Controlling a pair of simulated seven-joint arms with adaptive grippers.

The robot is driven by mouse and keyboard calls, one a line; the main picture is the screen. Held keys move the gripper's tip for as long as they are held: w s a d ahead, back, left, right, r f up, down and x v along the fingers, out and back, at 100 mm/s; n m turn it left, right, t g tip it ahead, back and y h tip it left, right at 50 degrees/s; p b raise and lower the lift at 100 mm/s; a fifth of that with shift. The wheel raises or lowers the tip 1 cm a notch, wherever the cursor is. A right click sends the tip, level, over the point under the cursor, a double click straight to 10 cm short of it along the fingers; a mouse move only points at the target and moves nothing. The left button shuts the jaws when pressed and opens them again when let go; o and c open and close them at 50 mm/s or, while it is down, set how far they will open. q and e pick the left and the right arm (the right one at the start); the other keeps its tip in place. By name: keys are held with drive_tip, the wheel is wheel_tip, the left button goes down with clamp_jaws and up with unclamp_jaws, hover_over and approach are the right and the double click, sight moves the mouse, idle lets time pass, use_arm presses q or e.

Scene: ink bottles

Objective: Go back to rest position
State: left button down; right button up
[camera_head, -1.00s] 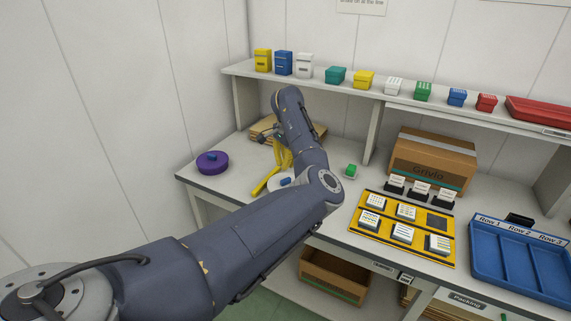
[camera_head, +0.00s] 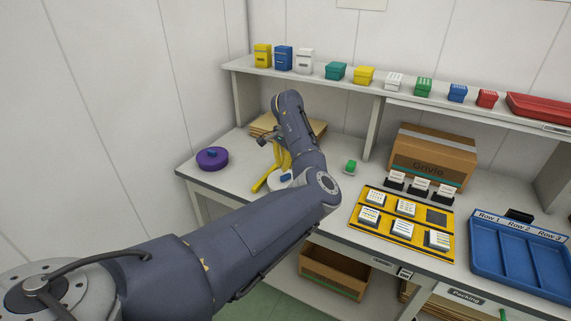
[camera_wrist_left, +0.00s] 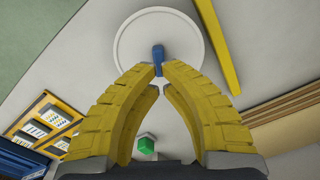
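My left gripper (camera_wrist_left: 158,72) has yellow fingers. In the head view it (camera_head: 283,168) points down at the left part of the workbench, partly hidden by my left arm. In the left wrist view its fingertips are close together, with a small blue piece (camera_wrist_left: 158,53) filling the gap between them. The blue piece is over a round white disc (camera_wrist_left: 125,45). In the head view the blue piece (camera_head: 286,178) shows low beside the fingers, at the disc (camera_head: 273,182). My right gripper is not in view.
A purple round object (camera_head: 212,160) sits left of the gripper, and a green block (camera_head: 351,166) sits right. A yellow tray (camera_head: 380,228), a cardboard box (camera_head: 432,158) and a blue bin (camera_head: 500,260) are further right. A shelf (camera_head: 310,75) runs above the bench.

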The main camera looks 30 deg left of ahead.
sight(286, 175)
use_arm(q)
drive_tip(key=shift+f, duration=1.95)
drive_tip(key=shift+r, duration=0.1)
drive_tip(key=shift+r, duration=3.35)
drive_tip(key=shift+r, duration=0.1)
